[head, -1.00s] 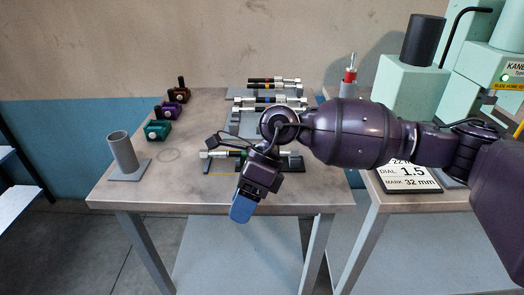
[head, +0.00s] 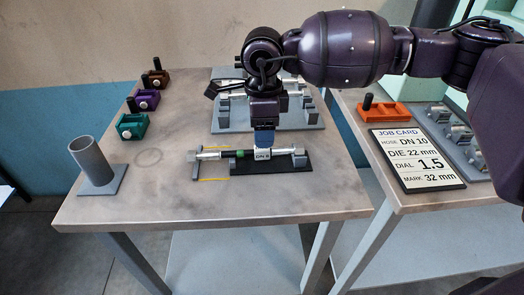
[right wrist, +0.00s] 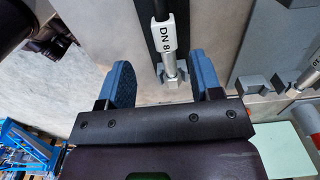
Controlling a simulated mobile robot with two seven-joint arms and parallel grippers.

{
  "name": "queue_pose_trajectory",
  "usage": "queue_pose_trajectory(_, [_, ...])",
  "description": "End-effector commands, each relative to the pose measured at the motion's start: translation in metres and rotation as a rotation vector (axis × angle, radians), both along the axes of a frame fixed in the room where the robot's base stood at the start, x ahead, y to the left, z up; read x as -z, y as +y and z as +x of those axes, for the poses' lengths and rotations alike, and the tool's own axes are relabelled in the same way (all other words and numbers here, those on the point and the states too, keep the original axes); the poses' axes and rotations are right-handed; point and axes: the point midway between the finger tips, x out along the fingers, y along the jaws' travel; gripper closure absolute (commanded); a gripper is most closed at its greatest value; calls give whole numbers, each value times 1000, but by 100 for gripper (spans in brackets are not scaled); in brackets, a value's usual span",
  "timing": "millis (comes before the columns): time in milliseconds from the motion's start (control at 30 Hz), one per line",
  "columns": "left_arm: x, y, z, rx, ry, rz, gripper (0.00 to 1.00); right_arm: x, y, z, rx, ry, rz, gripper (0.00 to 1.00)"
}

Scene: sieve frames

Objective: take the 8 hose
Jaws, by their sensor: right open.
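The hose labelled DN 8 (head: 262,155) lies sideways across a black holder (head: 270,167) near the front of the table. It has silver ends and a green band. In the right wrist view the hose (right wrist: 167,38) runs up the picture with its white tag readable. My right gripper (head: 265,141) points down just over the tagged part of the hose. In the right wrist view this gripper (right wrist: 161,64) is open, with one blue finger on each side of the hose's line and apart from it. My left gripper is not in view.
A grey rack (head: 228,122) with more hoses stands behind, partly hidden by my arm. A grey tube (head: 92,163) stands at left, with green (head: 132,126), purple (head: 146,99) and brown (head: 157,79) blocks behind. A job card (head: 416,160) lies right.

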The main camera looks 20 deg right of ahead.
Motion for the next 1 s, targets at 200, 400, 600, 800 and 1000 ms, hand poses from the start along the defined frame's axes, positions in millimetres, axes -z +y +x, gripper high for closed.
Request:
queue_pose_trajectory(200, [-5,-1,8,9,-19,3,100,16,0,0,0,1,0,41])
queue_pose_trajectory(400, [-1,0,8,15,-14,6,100,39,-2,4,1,4,-1,41])
queue_pose_trajectory(600, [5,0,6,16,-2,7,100,63,-2,5,1,4,0,41])
queue_pose_trajectory(800, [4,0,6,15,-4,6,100,64,-2,5,1,0,2,41])
queue_pose_trajectory(1000, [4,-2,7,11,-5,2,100,64,-2,5,1,1,1,62])
